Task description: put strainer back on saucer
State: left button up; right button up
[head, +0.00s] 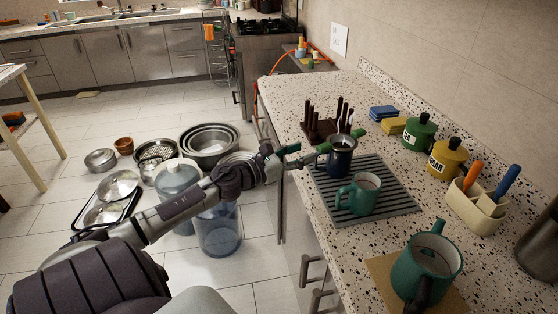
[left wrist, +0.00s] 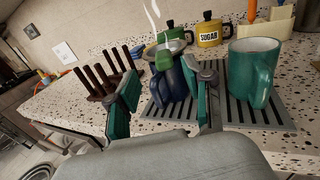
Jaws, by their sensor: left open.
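The strainer (left wrist: 178,46) sits on top of a dark blue mug (head: 341,161), with its green handle (left wrist: 163,60) pointing toward my left gripper. The mug stands on a grey ribbed mat (head: 388,205) on the counter. My left gripper (head: 280,150) is open and empty at the counter's left edge, left of the mug. In the left wrist view its teal fingers (left wrist: 165,103) stand on either side of the handle and mug, apart from them. I cannot make out a saucer. My right gripper is not in view.
A teal mug (head: 359,194) stands on the mat close to the blue mug. A dark pegged rack (head: 322,128) is behind it. A green pitcher (head: 427,265) stands nearer. Green and yellow canisters (head: 447,158) and a utensil holder (head: 476,206) line the wall. Pots (head: 209,143) lie on the floor.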

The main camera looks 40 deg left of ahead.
pick_arm(q)
jog(key=b+v, duration=0.1)
jog(key=v, duration=0.6)
jog(key=shift+s, duration=0.15)
